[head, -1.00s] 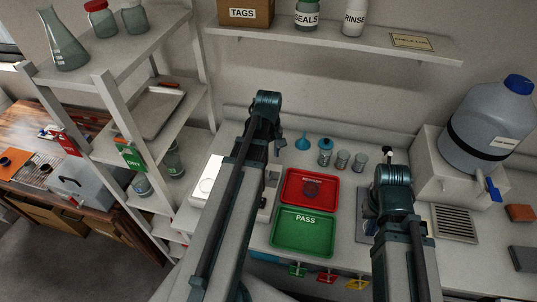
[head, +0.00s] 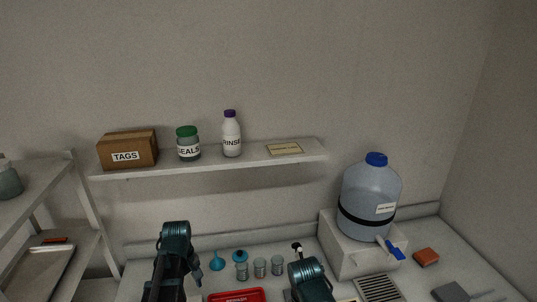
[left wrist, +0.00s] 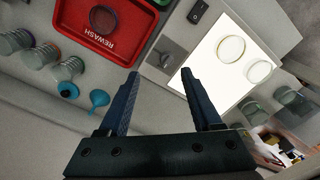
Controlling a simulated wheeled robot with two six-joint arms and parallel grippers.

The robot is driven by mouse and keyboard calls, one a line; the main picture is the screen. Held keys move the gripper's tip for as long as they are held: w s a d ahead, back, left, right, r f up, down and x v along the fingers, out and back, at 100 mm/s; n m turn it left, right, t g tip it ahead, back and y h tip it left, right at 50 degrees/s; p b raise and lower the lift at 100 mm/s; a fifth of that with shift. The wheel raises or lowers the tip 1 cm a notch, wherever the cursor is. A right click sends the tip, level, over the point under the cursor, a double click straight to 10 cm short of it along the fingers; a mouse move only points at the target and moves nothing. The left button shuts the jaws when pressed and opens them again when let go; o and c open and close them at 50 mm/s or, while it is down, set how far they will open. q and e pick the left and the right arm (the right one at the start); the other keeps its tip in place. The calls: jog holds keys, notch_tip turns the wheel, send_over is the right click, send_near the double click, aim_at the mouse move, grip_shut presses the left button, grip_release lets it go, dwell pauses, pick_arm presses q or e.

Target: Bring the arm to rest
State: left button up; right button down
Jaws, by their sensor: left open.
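My left gripper (left wrist: 160,76) is open in the left wrist view, with nothing between its fingers. It hangs above the worktop (left wrist: 118,110) and points toward the gap between a red REWASH tray (left wrist: 124,52) and a bright white lit panel (left wrist: 212,88).
A wall shelf (head: 225,163) holds a TAGS box (head: 127,150), a SEALS jar (head: 188,144) and a RINSE bottle (head: 231,135). A large blue jug (head: 369,199) stands on the right. A blue funnel (head: 217,262) and small glass jars sit between the arms. A shelving rack (head: 88,215) stands left.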

pick_arm(q)
jog(key=s+d+f+m+b, duration=0.2)
jog(key=s+d+m, duration=0.1)
jog(key=d+m, duration=0.2)
jog(key=s+d+f+m+b, duration=0.2)
jog(key=s+d+m, duration=0.1)
jog(key=d, duration=0.7)
jog(key=s+d+f+m+y+b, duration=0.1)
jog(key=s+d+f+m+b, duration=0.1)
jog(key=d+m, duration=0.4)
jog(key=shift+s+d+f+m, duration=0.3)
jog(key=shift+s+d+f, duration=0.15)
jog(key=shift+s+d, duration=0.5)
